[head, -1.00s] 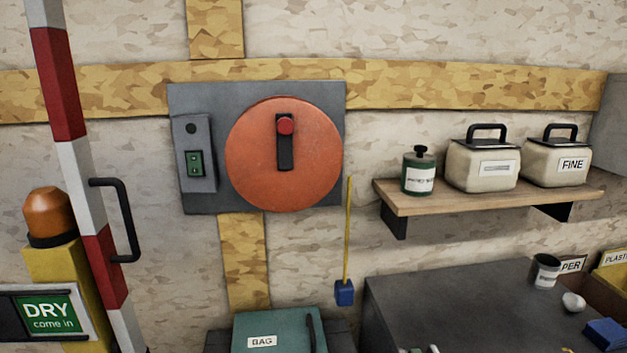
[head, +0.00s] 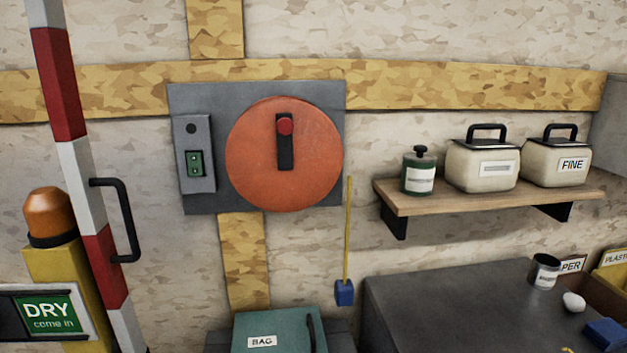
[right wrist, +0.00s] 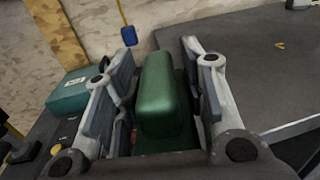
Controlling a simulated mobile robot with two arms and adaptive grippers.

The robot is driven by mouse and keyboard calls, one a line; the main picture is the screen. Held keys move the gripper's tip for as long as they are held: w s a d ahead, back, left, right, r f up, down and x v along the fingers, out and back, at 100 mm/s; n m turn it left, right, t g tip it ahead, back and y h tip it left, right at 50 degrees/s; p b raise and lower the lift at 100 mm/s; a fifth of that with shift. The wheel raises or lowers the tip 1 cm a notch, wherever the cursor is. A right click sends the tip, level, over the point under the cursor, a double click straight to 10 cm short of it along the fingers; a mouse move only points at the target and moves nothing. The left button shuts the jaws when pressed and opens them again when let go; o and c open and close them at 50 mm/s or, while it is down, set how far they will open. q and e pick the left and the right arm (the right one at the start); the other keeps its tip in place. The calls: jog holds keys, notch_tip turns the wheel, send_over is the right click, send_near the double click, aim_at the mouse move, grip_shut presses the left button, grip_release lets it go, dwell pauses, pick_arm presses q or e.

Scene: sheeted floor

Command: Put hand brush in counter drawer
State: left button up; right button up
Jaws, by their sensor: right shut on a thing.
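The green hand brush (right wrist: 160,92) is in the right wrist view, a smooth rounded green body between the pads of my right gripper (right wrist: 160,48). The right gripper is shut on it. Its bristles cannot be made out. The dark grey counter (head: 450,295) stands at the lower right in the head view. Its top also fills the right side of the right wrist view (right wrist: 255,65). No counter drawer can be made out in either view. My left gripper is not in view, and neither gripper shows clearly in the head view.
A teal BAG box (head: 280,330) sits left of the counter and also shows in the right wrist view (right wrist: 68,92). A cup (head: 545,271), a white lump (head: 573,302) and a blue item (head: 605,333) lie on the counter's right. A wooden shelf (head: 480,195) hangs above.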

jog(key=shift+s+f, duration=0.15)
jog(key=shift+s, duration=0.45)
jog(key=shift+w, duration=0.1)
